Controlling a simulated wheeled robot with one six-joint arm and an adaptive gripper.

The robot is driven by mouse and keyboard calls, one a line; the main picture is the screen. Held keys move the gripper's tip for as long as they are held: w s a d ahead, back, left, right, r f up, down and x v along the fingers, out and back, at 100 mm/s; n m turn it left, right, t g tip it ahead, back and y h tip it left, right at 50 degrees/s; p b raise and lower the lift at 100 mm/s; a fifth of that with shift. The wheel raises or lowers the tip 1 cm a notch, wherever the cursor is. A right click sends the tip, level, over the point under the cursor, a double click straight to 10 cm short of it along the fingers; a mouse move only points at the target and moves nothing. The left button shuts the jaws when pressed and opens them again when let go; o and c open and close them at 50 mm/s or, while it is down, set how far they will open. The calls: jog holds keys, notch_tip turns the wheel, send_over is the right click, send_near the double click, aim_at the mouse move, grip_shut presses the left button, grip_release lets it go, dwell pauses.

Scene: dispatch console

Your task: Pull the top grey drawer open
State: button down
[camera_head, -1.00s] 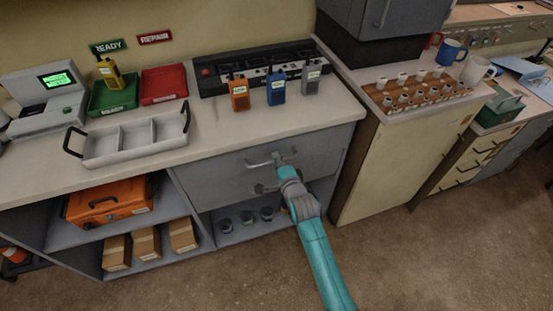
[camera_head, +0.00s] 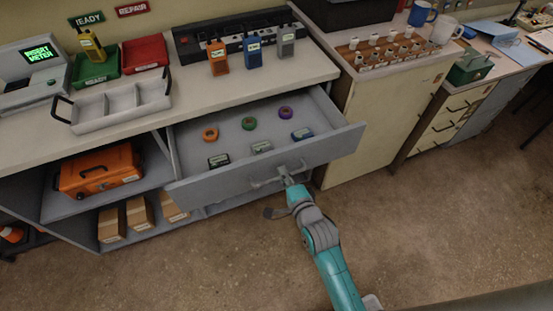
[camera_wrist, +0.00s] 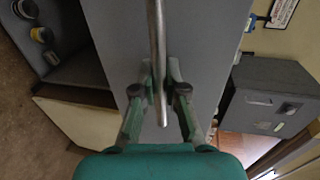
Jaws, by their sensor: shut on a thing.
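The top grey drawer (camera_head: 255,172) stands well open out of the counter in the head view. It holds several small items: orange, green and purple rings, and dark, grey and blue small boxes. My gripper (camera_head: 287,180) is at the bar handle on the drawer's front, right of its middle. In the wrist view my gripper (camera_wrist: 163,88) has its two fingers on either side of the metal bar handle (camera_wrist: 156,40), shut on it. The grey drawer front fills the middle of the wrist view behind the handle.
On the counter stand three radios (camera_head: 253,55), a grey divided tray (camera_head: 115,105), and green and red bins (camera_head: 145,53). Below left are an orange case (camera_head: 98,172) and brown boxes (camera_head: 140,213). The floor (camera_head: 420,225) at the right is clear.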

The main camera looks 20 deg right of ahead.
jog(key=shift+f+v, duration=0.25)
jog(key=shift+v, duration=0.85)
jog(key=shift+f+v, duration=0.2)
jog(key=shift+v, duration=0.9)
jog(key=shift+s, duration=0.1)
jog(key=c, duration=1.2)
grip_release()
jog(key=v, duration=1.2)
jog(key=shift+f, duration=0.1)
